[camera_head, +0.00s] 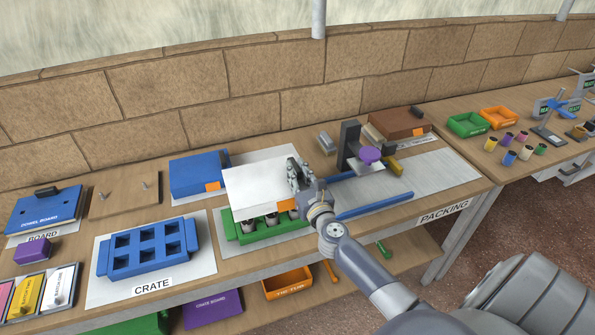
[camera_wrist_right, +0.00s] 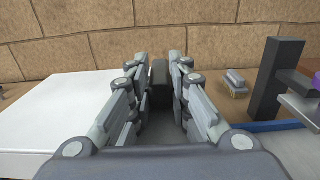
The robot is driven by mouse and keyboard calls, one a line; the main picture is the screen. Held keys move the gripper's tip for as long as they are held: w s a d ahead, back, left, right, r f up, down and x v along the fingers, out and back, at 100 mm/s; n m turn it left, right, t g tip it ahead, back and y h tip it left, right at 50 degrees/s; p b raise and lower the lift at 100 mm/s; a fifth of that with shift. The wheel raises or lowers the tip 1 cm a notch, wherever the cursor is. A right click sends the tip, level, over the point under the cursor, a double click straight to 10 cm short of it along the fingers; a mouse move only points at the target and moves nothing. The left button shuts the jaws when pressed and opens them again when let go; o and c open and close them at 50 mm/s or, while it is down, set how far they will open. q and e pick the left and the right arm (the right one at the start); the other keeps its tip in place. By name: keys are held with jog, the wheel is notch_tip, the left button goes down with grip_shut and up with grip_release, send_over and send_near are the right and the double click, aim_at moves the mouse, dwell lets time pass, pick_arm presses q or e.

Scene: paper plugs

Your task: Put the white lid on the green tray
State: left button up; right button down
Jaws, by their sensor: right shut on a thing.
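The white lid (camera_head: 258,182) is above the green tray (camera_head: 232,235) on the packing table, with a gap at the front where several grey and white items show in the tray. My right gripper (camera_head: 297,177) is at the lid's right end. In the right wrist view my right gripper (camera_wrist_right: 160,82) is shut on a dark upright piece, apparently the lid's handle, and the white lid (camera_wrist_right: 58,108) spreads out to the left. Most of the tray's inside is hidden by the lid. My left gripper is not in view.
A blue box (camera_head: 197,178) stands behind and left, and a blue crate (camera_head: 148,249) on a white mat lies to the left. A dark stand with a purple top (camera_head: 370,155) and blue bars (camera_head: 374,206) are to the right. A brick wall (camera_head: 230,95) runs behind.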

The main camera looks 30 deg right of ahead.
notch_tip(320, 180, down, 4)
jog(key=b, duration=0.3)
jog(key=shift+w+r, duration=0.1)
jog(key=shift+f+b, duration=0.35)
jog(key=shift+f, duration=0.05)
notch_tip(320, 180, down, 3)
jog(key=b, duration=0.3)
jog(key=shift+f, duration=0.4)
jog(key=shift+f+b, duration=0.15)
jog(key=shift+b, duration=0.2)
pick_arm(q)
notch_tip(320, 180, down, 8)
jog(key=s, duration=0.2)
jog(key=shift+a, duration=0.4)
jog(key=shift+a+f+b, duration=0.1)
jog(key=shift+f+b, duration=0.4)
jog(key=shift+b, duration=0.05)
pick_arm(e)
jog(key=shift+f, duration=0.55)
jog(key=c, duration=1.4)
grip_release()
